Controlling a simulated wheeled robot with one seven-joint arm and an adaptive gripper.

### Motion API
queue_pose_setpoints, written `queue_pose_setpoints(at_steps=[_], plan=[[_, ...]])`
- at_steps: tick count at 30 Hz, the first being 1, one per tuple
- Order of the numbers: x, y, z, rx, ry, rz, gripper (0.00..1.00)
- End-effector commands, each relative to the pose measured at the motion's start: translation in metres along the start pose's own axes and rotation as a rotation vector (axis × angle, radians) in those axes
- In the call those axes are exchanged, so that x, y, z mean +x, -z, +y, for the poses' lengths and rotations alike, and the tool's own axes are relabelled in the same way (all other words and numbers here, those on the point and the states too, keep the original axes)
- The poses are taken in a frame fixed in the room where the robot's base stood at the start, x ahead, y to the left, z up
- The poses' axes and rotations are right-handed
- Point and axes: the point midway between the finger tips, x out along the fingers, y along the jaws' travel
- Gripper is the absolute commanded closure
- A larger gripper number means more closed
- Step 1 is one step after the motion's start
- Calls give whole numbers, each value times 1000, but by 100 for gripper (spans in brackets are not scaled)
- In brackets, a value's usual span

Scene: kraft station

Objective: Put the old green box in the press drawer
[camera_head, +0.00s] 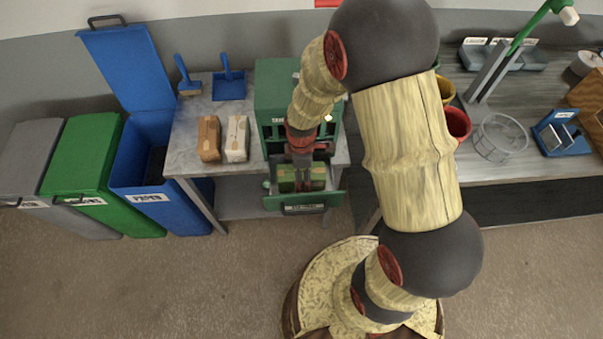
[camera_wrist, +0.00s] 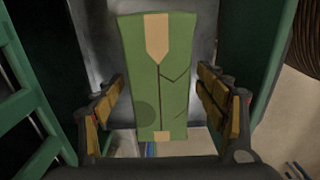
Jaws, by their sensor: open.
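The old green box (camera_head: 288,186) sits in the pulled-out press drawer (camera_head: 305,208), in front of the green press (camera_head: 274,84). In the wrist view, the green box (camera_wrist: 160,75) has tan tape at both ends, dark crack-like lines and a dark round patch. My gripper (camera_wrist: 161,82) is open, with one finger on each side of the box. Gaps show between the fingers and the box. In the head view, my gripper (camera_head: 301,172) is over the drawer and hides part of the box.
A brown box (camera_head: 208,138) and a pale box (camera_head: 237,138) stand on the table left of the press. Grey, green (camera_head: 85,165) and blue (camera_head: 150,170) bins stand further left. A blue dustpan (camera_head: 229,87) lies at the back.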

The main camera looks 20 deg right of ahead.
Motion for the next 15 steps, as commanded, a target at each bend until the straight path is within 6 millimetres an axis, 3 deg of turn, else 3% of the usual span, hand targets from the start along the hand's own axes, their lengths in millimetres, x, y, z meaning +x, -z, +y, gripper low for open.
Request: queue_pose_setpoints(at_steps=[7, 15], plan=[[-17, 0, 1, 0, -3, 1, 28], [-72, 0, 1, 0, -5, 2, 28]])
